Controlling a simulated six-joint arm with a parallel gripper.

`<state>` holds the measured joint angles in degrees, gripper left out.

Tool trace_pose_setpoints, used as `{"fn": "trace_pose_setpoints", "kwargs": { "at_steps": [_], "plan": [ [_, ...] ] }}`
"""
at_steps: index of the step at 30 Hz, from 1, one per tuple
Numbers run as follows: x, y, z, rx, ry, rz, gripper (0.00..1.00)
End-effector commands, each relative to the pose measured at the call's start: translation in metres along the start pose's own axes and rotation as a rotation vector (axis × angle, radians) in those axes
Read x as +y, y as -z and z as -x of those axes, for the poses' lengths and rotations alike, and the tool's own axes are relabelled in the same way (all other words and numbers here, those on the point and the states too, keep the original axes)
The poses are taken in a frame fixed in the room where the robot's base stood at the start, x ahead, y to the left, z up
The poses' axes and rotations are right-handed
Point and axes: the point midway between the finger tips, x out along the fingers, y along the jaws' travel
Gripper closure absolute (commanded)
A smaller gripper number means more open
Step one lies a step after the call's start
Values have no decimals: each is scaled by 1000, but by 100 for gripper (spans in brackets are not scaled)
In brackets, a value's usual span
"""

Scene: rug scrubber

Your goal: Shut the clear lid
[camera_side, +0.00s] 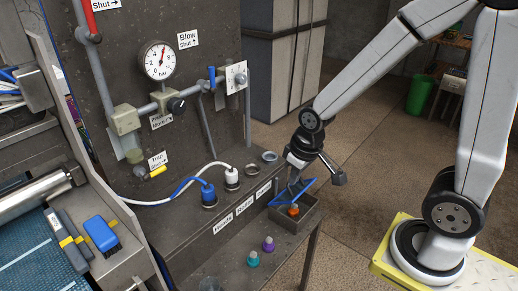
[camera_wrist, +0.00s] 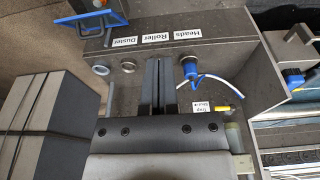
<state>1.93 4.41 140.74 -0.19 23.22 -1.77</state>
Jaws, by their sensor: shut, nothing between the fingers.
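The clear lid shows as a blue-edged pane (camera_side: 308,184), raised and tilted over a small grey box (camera_side: 312,218) at the bench's right end. An orange-topped item (camera_side: 293,210) is in the box below it. In the wrist view my gripper's fingers (camera_wrist: 158,62) are together and empty, to the right of the lid.
Blue (camera_side: 208,192) and white (camera_side: 231,176) plugs with hoses stand on the bench beside empty round sockets (camera_side: 269,157). Teal (camera_side: 253,259) and purple (camera_side: 268,244) items stand in front. A gauge panel (camera_side: 160,60) rises behind. Floor right of the box is clear.

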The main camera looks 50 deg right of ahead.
Motion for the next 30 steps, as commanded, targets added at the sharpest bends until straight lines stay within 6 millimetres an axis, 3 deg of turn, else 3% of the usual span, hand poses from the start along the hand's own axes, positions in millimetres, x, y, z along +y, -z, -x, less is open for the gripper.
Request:
{"fn": "trace_pose_setpoints", "kwargs": {
  "at_steps": [15, 24, 30],
  "plan": [
    [73, 102, -36, -138, -15, -7, 100],
    [129, 141, -67, -220, -5, -12, 100],
    [167, 156, -88, -270, 7, -16, 100]
  ]
}}
